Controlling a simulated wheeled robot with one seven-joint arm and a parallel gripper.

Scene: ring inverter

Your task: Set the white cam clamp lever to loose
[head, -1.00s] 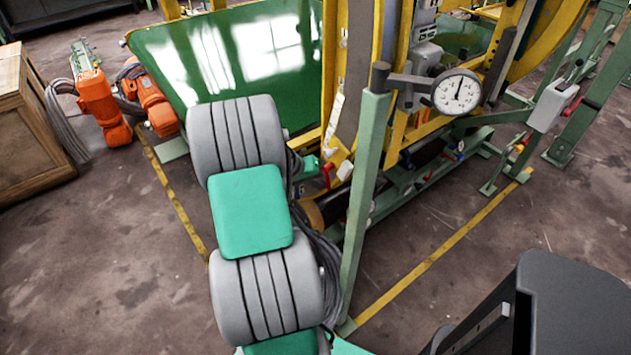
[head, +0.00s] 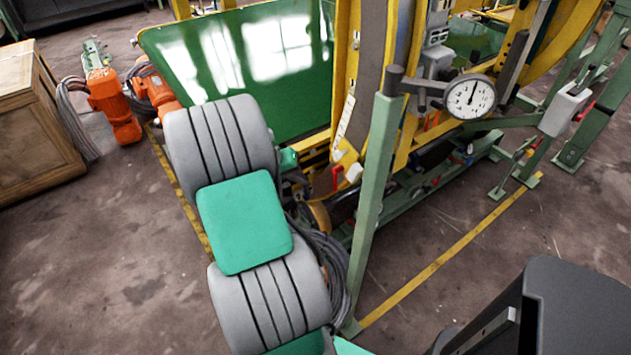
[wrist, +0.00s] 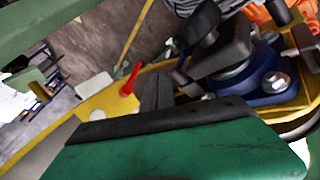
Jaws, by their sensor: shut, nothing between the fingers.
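A small white piece, which looks like the white cam clamp lever (head: 354,173), sits beside a red lever (head: 337,177) at the foot of the yellow frame in the head view. In the wrist view a white lever-like piece (wrist: 94,84) lies left of the red lever (wrist: 130,78), on a yellow beam. My gripper (wrist: 157,78) shows as dark fingers near the middle of the wrist view, shut and empty. It appears to the right of the red lever, apart from the white piece. In the head view my arm hides the gripper.
A green post (head: 373,200) with a dial gauge (head: 470,97) stands right of the levers. A green panel (wrist: 180,145) with a black edge fills the lower wrist view. A dark and blue fitting (wrist: 240,72) is close on the right. Open floor (head: 480,260) lies right.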

